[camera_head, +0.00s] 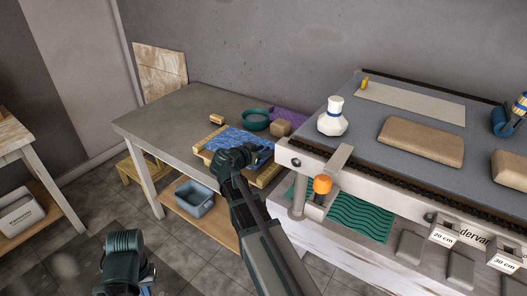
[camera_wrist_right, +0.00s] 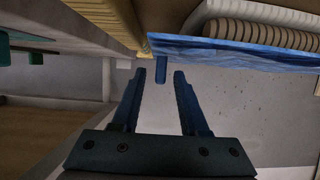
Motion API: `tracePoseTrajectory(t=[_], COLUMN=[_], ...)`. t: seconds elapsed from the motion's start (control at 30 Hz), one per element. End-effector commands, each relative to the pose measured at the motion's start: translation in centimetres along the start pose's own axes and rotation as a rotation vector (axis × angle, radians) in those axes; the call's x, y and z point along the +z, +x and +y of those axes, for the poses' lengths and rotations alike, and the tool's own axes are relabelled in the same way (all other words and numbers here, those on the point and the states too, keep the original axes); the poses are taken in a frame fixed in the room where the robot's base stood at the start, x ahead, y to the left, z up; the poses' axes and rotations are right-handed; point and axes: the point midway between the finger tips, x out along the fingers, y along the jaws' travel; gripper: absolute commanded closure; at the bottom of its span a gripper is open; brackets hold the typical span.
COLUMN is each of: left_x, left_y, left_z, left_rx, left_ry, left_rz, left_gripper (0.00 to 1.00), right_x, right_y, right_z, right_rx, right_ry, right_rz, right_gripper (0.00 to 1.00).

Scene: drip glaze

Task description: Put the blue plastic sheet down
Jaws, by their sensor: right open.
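The blue plastic sheet (camera_head: 232,138) lies crinkled over a wooden board (camera_head: 262,178) on the grey table. In the right wrist view the sheet (camera_wrist_right: 235,52) runs along the top as a blue band. My right gripper (camera_head: 246,152) is at the sheet's near side and hides part of it. In the right wrist view its two fingers (camera_wrist_right: 160,76) are apart, with a small blue tab between their tips and nothing clamped. My left arm's dark end (camera_head: 124,250) shows at lower left, away from the table; its fingers cannot be made out.
A teal bowl (camera_head: 255,120), a brown block (camera_head: 280,128) and a purple mat (camera_head: 289,117) sit behind the sheet. A long bench (camera_head: 420,82) with a white bottle (camera_head: 333,118) stands right. The grey table's left part (camera_head: 165,122) is clear.

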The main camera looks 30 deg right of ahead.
Motion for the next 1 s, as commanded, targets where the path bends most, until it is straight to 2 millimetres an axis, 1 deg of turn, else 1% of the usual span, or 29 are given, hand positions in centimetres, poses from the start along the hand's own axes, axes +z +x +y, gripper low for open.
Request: tracePoseTrajectory(t=[0.03, 0.1, 0.13, 0.4, 0.6, 0.7, 0.8, 1.0], left_x=[0.1, 0.1, 0.1, 0.2, 0.3, 0.3, 0.3, 0.3], left_y=[-0.8, -1.7, -1.7, -4.0, -5.1, -5.4, -5.5, -5.5], left_z=[-0.1, -0.2, -0.2, -0.4, -0.5, -0.5, -0.5, -0.5], left_rx=[0.000, 0.000, 0.000, 0.000, 0.000, 0.000, 0.000, 0.000], left_ry=[0.000, 0.000, 0.000, -0.001, -0.001, -0.001, -0.001, -0.001], left_rz=[0.000, 0.000, 0.000, 0.000, 0.000, 0.000, 0.000, 0.000], left_gripper=[1.00, 1.00, 1.00, 1.00, 1.00, 1.00, 1.00, 1.00], right_x=[-0.7, -1.6, -1.2, -1.2, -1.1, -1.0, -0.9, -0.9], right_y=[-0.3, -0.7, -1.5, -7.5, -10.7, -11.7, -12.2, -12.4], right_z=[0.0, 0.0, 0.1, 0.1, 0.1, 0.0, 0.0, 0.0], right_rx=[0.000, 0.000, -0.002, -0.003, -0.002, -0.002, 0.000, 0.000], right_ry=[0.000, 0.000, -0.001, -0.001, 0.000, -0.001, -0.001, 0.000], right_rz=[0.000, 0.000, 0.000, 0.000, 0.000, 0.000, 0.000, 0.000], right_gripper=[0.56, 0.56, 0.56, 0.56, 0.56, 0.56, 0.56, 0.56])
